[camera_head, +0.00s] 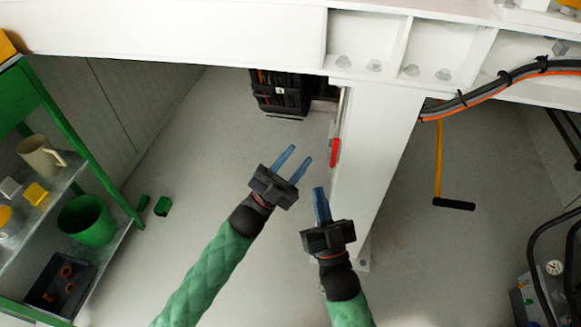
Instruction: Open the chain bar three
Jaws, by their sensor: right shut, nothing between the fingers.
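No part is clearly recognisable as chain bar three. A red handle-like piece (334,152) is on the side of the white post (377,150), right of the middle. A yellow rod (438,150) with a black crosspiece at its lower end is to the right of the post. My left gripper (299,155) has its two blue fingers apart with nothing between them, left of and a little below the red piece. My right gripper (320,190) has its blue fingers together and empty, below the red piece and in front of the post's left side.
A white beam (180,38) crosses the top. Black and orange cables (470,98) hang at the right. A green shelf (70,135) holds a beige mug (36,152) and a green bucket (88,218). Small green blocks (162,206) lie on the open grey floor (220,130).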

